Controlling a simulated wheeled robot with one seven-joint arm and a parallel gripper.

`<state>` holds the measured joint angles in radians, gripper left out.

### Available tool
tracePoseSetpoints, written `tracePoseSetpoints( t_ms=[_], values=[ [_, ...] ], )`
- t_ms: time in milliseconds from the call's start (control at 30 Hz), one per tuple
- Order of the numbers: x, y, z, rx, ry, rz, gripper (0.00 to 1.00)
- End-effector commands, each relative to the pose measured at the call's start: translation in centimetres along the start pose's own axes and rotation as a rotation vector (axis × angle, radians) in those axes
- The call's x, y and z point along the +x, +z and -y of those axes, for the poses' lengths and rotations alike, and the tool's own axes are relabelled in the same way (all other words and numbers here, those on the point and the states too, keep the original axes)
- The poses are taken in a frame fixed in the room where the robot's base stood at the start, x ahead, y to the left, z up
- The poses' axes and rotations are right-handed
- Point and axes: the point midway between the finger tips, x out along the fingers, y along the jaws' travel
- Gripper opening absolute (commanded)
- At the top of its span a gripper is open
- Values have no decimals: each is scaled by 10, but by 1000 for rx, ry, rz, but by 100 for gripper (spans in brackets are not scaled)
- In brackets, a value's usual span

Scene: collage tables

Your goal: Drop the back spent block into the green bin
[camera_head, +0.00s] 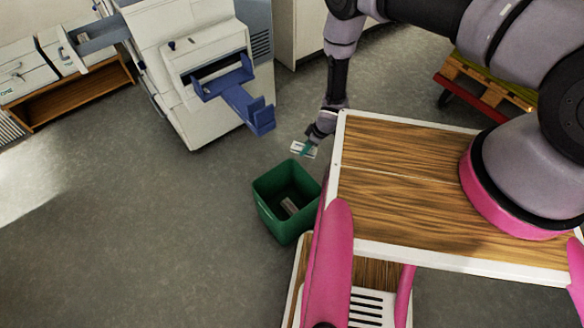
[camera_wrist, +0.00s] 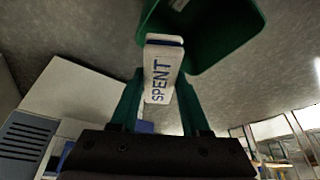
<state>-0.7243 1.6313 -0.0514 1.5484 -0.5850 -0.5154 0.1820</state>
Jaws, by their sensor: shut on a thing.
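My gripper (camera_head: 311,147) is shut on a white block (camera_head: 298,148) and holds it in the air just beyond the far right rim of the green bin. In the wrist view the block (camera_wrist: 162,72) sits between the green fingers (camera_wrist: 158,100) and shows the word SPENT in blue. The green bin (camera_head: 264,205) stands open on the floor, and its wall shows at the top of the wrist view (camera_wrist: 240,32).
My wood-topped base with pink rails is right of the bin. A white machine (camera_head: 180,100) with a blue chute (camera_head: 245,103) stands behind the bin. A pallet (camera_head: 485,85) is at the back right. The floor (camera_head: 130,220) left of the bin is clear.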

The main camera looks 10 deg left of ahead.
Motion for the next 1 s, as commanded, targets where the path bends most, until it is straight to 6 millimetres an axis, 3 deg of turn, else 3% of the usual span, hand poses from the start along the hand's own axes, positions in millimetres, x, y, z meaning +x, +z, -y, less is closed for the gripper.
tracePoseSetpoints(
  t_ms=[100,300,1000],
  values=[
    [34,-4,36,-116,-46,-3,0],
    [62,-4,67,-222,-86,-7,0],
    [119,17,71,-238,-91,-8,0]
  ],
)
